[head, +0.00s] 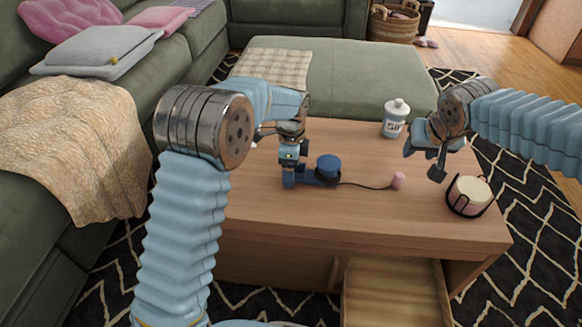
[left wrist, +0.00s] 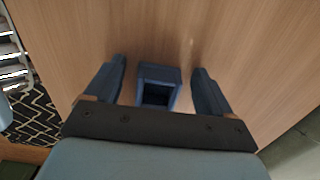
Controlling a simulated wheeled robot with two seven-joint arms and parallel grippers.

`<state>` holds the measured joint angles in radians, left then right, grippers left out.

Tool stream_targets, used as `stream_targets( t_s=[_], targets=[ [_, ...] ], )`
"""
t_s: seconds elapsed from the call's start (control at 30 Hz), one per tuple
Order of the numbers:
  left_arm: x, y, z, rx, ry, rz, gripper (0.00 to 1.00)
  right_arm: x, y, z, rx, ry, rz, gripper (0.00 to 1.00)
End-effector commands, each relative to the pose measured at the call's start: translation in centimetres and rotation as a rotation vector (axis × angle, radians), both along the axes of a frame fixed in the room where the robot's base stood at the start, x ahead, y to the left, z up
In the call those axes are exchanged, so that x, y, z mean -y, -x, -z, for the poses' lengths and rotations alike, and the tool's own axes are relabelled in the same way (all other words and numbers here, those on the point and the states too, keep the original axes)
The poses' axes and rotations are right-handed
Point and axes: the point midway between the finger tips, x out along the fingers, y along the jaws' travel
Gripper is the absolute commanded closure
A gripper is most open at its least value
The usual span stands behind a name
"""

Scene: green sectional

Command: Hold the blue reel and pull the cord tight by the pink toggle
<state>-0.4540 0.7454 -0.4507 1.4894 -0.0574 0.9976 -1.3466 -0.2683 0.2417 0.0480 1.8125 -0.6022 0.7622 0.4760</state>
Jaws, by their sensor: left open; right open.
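The blue reel (head: 328,164) sits on the wooden coffee table (head: 265,210), with a blue block-like part extending left from its base. A thin dark cord (head: 362,186) runs right from it along the tabletop to the pink toggle (head: 398,181). My left gripper (head: 289,177) is at the left end of the blue part. In the left wrist view its open fingers (left wrist: 158,80) stand on either side of a hollow-looking blue block (left wrist: 157,84), with gaps on both sides. My right gripper (head: 423,161) is open and empty, above and right of the toggle.
A candle-like jar in a black holder (head: 449,198) stands right of the toggle, below my right gripper. A white bottle (head: 395,120) stands at the table's back. A light wooden drawer or shelf (head: 395,295) shows at the front. A green ottoman (head: 360,75) is behind the table.

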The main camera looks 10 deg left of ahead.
Motion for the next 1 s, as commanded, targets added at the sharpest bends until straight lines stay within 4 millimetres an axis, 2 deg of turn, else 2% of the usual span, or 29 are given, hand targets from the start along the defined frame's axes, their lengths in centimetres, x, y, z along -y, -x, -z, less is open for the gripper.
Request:
stream_targets(
  t_s=[0.2, 0.6, 1.0],
  targets=[
    [0.0, 0.01, 0.03, 0.0, 0.0, 0.0, 0.19, 0.0, 0.0, 0.0, 0.0, 0.0, 0.0, 0.57],
    [0.01, 0.01, 0.0, 0.0, 0.0, 0.0, 0.79, 0.0, 0.0, 0.0, 0.0, 0.0, 0.0, 0.57],
    [0.02, 0.0, -0.01, 0.0, 0.0, 0.0, 0.79, 0.0, 0.0, 0.0, 0.0, 0.0, 0.0, 0.57]
  ],
)
